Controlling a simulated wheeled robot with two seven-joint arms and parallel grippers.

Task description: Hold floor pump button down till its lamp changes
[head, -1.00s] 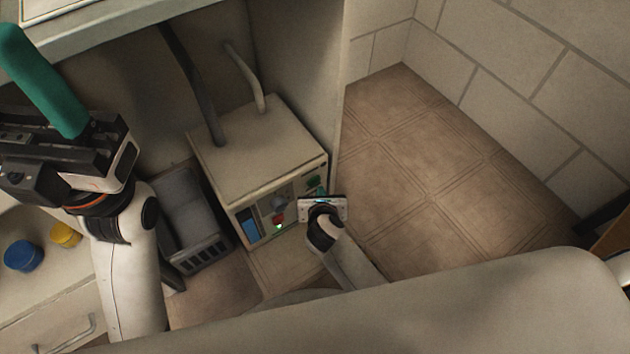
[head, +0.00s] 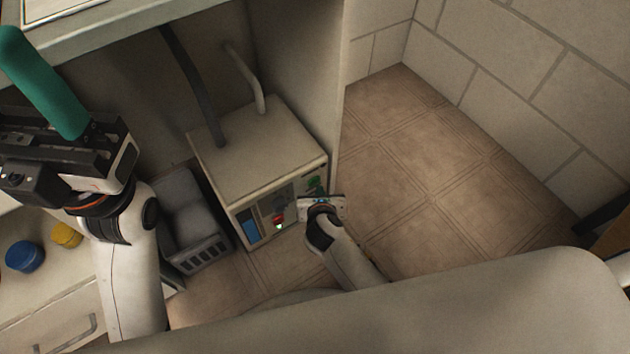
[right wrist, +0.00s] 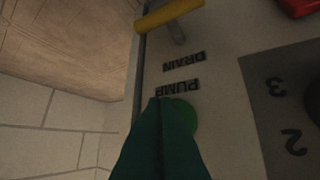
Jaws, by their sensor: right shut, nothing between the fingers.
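The floor pump unit (head: 255,150) is a beige box under the bench, with controls on its front. The round green pump button (right wrist: 184,116) sits by the label PUMP in the right wrist view, partly covered by my fingers. My right gripper (right wrist: 160,102) is shut and empty, its teal fingertips over the button's edge; I cannot tell whether they press it. In the head view my right gripper (head: 318,192) is at the panel's right side. A small pale-green light (head: 279,227) shows below a red control (head: 278,218). My left gripper (head: 45,80) is raised at left, away from the unit; its jaw gap is unclear.
A yellow handle (right wrist: 168,14) lies near the label DRAIN. A grey basket (head: 200,245) stands left of the unit. Hoses (head: 195,90) rise from its top. A cabinet wall (head: 300,70) stands behind. The tiled floor (head: 430,170) to the right is clear.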

